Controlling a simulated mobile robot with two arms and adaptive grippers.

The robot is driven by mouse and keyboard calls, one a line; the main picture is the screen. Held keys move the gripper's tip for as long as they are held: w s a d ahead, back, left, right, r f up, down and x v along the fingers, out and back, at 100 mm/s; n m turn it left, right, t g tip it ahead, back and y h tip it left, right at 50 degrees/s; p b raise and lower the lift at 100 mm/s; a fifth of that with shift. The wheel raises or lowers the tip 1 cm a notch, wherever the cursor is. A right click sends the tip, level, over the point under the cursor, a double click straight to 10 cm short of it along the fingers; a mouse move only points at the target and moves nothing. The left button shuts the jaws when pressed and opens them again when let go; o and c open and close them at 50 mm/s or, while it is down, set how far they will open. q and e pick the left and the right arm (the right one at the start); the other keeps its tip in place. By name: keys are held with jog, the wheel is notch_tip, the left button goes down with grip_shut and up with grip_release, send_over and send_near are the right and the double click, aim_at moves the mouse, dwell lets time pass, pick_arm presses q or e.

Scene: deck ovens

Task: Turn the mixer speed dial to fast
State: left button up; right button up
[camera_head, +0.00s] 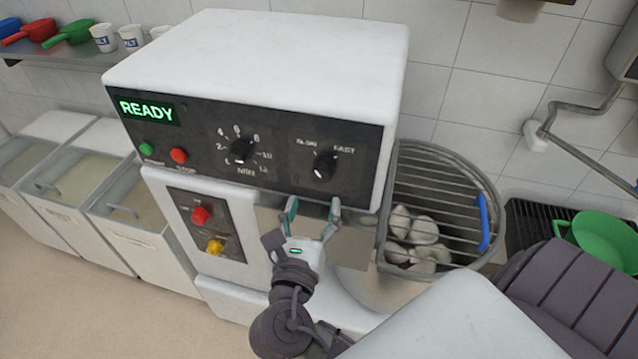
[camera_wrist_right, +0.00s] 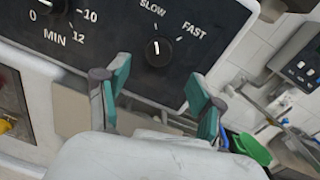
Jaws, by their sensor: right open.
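The mixer speed dial (camera_head: 325,166) is a round black knob on the dark control panel (camera_head: 290,150), with SLOW at its upper left and FAST at its upper right. In the right wrist view the dial (camera_wrist_right: 159,50) shows a white pointer line toward SLOW rather than FAST. My right gripper (camera_head: 313,209) is open and empty, below the dial and apart from it. Its two green fingertips (camera_wrist_right: 160,85) spread on either side below the dial in the wrist view. My left gripper is not in view.
A timer knob (camera_head: 242,151) marked MIN sits left of the dial. A READY display (camera_head: 147,109), green and red buttons, and a lower panel (camera_head: 205,225) with red and yellow knobs are further left. The mixer bowl with a wire guard (camera_head: 440,190) stands at the right.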

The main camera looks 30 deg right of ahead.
aim_at(321, 177)
jog(key=b+x, duration=0.2)
jog(key=x, duration=0.5)
jog(key=shift+w+d, duration=0.1)
jog(key=shift+w, duration=0.1)
jog(key=c, duration=1.1)
jog(key=shift+f, duration=0.1)
jog(key=shift+c, duration=0.2)
